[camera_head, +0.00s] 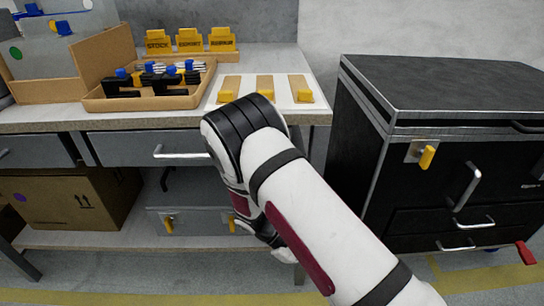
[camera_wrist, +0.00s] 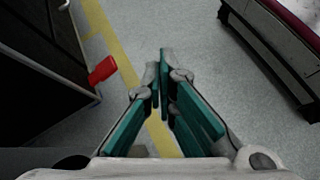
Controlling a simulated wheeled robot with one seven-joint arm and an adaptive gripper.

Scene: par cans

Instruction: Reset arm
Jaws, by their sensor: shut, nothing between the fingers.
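My gripper (camera_wrist: 161,75) is shut and empty in the wrist view, with its green-lined fingers together above the grey floor and a yellow floor line. In the head view my white and black arm reaches up from the lower right and bends in front of the workbench (camera_head: 255,120). The gripper itself is hardly visible there, low behind the arm. Nothing is held.
A black tool cabinet (camera_head: 440,85) stands at the right, with a red pedal (camera_head: 526,253) low on it. On the bench are a tray (camera_head: 205,92) of black parts, yellow blocks on a white board (camera_head: 283,84), and yellow signs (camera_head: 190,40). A cardboard box (camera_head: 75,205) sits below.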

